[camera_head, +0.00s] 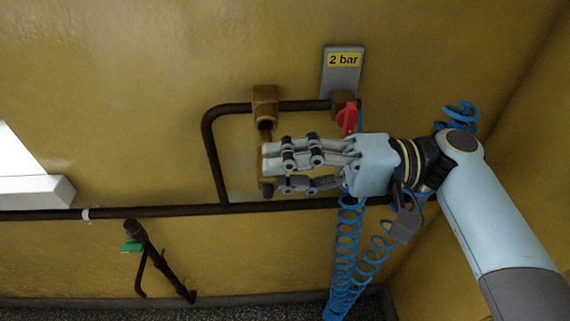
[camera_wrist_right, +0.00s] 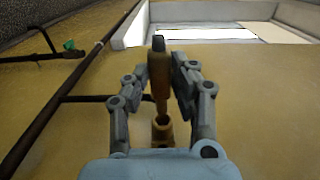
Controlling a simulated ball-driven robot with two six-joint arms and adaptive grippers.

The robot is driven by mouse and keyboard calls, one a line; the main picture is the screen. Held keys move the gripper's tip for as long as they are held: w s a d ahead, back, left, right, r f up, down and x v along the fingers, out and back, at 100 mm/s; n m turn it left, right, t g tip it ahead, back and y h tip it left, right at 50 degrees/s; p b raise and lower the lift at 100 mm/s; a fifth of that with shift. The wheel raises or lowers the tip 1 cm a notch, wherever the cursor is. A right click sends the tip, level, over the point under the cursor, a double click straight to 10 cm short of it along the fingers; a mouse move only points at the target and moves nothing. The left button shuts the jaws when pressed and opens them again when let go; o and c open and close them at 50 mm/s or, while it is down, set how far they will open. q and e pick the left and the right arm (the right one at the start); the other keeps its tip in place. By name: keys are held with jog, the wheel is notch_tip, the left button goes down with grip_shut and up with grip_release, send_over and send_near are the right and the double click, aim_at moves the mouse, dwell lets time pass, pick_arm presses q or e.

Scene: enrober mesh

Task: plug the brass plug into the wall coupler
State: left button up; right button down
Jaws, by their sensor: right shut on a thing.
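My right gripper (camera_head: 268,168) comes in from the right in the head view and is shut on the brass plug (camera_head: 266,182). Its fingers hide most of the plug there. In the right wrist view the plug (camera_wrist_right: 158,72) stands between the two fingers (camera_wrist_right: 157,80), with its narrow tip pointing at the open mouth of the wall coupler (camera_wrist_right: 163,130). In the head view the brass coupler (camera_head: 265,94) is on the wall pipe just above the plug, roughly in line with it. I cannot tell whether the tip touches the mouth. My left gripper is not in view.
A red valve handle (camera_head: 348,118) and a grey "2 bar" plate (camera_head: 342,73) are close above my right gripper. A coiled blue hose (camera_head: 347,245) hangs below it. Dark pipe (camera_head: 150,212) runs along the wall. A green-handled tap (camera_head: 132,245) is lower left.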

jog(key=shift+w+b, duration=0.75)
jog(key=shift+w, duration=0.75)
dwell(0.4)
jog(key=shift+s, duration=0.15)
jog(key=shift+s+p, duration=0.7)
jog(key=shift+s, duration=0.35)
dwell(1.1)
jog(key=shift+w+b, duration=0.5)
jog(key=shift+w, duration=0.7)
